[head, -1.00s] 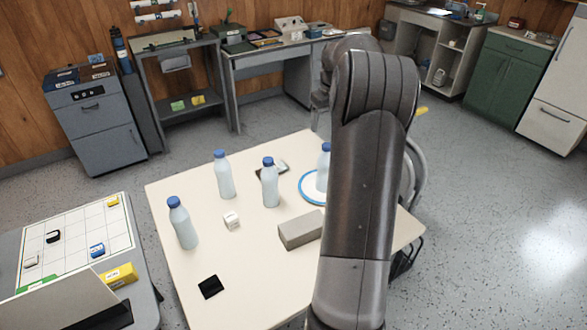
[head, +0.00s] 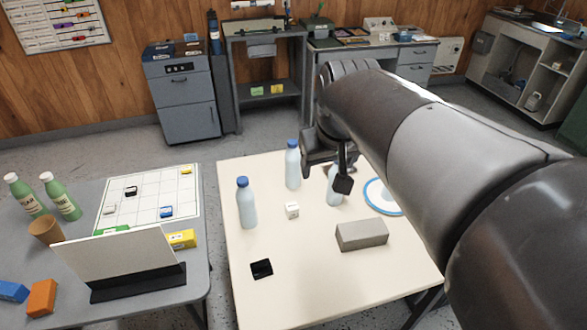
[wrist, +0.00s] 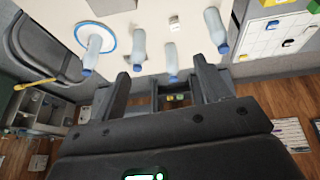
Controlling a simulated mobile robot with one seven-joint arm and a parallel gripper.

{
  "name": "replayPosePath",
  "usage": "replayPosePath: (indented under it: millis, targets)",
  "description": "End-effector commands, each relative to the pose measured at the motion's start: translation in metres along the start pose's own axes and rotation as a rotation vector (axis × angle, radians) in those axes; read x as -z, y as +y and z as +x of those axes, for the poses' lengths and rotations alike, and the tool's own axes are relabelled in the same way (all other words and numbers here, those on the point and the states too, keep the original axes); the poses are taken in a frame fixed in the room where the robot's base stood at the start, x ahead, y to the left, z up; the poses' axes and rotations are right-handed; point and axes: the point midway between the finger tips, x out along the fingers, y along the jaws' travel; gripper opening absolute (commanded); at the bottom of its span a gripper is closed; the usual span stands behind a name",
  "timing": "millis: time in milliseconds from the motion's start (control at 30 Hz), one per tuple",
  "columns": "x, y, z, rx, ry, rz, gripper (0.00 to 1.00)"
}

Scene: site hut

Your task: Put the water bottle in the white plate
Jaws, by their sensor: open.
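Several pale blue water bottles with blue caps stand upright on the cream table: a front-left one (head: 246,208), a back one (head: 292,168) and one partly behind my gripper (head: 333,194). The white plate (head: 372,196) has a blue rim and is partly hidden by my arm. In the wrist view, the plate (wrist: 109,36) has a bottle (wrist: 92,50) standing on it. My gripper (head: 328,172) is open and empty above the table's back part. In the wrist view its fingers (wrist: 162,82) are spread, with a bottle (wrist: 170,60) beyond the gap.
A grey block (head: 361,235), a small white cube (head: 292,210) and a black square (head: 261,268) lie on the table. On the grey table at left are green bottles (head: 62,197), a brown cup (head: 45,231), a grid board (head: 150,197) and a standing white panel (head: 118,257).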

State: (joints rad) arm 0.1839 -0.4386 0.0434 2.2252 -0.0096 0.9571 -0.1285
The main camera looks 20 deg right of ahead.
Motion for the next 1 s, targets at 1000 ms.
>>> replayPosePath:
  millis: [1000]
  targets:
    - [-0.101,-0.048,-0.002,0.08,0.101,0.012,0.69]
